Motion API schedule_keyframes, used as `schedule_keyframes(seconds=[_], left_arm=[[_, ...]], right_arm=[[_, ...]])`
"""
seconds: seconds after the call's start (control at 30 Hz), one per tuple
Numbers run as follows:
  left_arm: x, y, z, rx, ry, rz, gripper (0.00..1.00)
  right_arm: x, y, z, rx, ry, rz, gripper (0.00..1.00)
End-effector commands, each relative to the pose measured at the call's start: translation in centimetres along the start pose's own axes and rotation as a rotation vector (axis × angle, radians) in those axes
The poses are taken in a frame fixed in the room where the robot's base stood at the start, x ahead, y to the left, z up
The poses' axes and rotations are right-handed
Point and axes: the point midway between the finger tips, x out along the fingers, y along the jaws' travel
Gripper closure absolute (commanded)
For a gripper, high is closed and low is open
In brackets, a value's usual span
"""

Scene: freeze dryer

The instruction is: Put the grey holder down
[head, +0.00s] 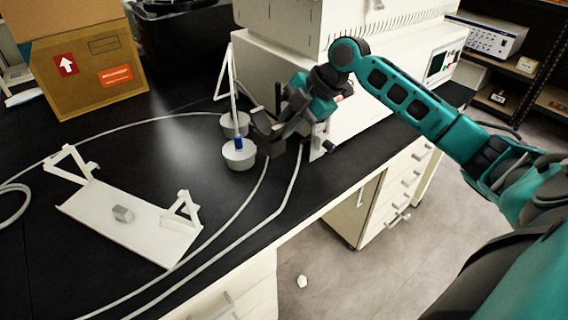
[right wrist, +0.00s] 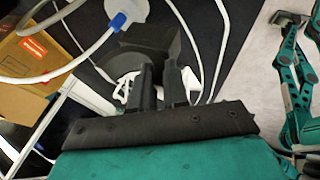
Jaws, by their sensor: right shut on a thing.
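My right gripper (head: 268,128) is over the black bench in front of the white machine, beside two grey cylinders. In the right wrist view its two dark fingers (right wrist: 164,82) are close together on a dark grey piece (right wrist: 160,38), which I take to be the grey holder. The fingers hide part of it, and I cannot tell whether it touches the bench. The nearer grey cylinder (head: 238,157) has a blue part on top and stands just left of the gripper. My left gripper is not in the head view; a teal arm (right wrist: 300,75) with a small dark end shows in the right wrist view.
A white rack (head: 150,235) with a small grey block (head: 122,214) on it lies at the left. A cardboard box (head: 95,75) stands at the back left. White hoses (head: 225,228) cross the bench. Bare bench lies between rack and cylinders.

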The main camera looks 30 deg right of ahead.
Motion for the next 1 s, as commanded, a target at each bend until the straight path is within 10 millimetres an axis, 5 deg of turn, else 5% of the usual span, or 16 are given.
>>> schedule_keyframes(seconds=[0.3,0.73,1.0], left_arm=[[0.2,0.1,0.3,0.002,-0.001,0.003,0.57],[0.3,0.1,0.4,0.003,0.001,0.003,0.57],[0.4,0.1,0.2,0.003,0.005,0.003,0.57]], right_arm=[[5.3,-2.9,2.1,0.001,0.001,0.003,1.00],[9.1,-5.0,3.6,0.002,0.000,0.002,1.00],[9.2,-5.0,3.7,-0.001,-0.001,0.004,1.00]])
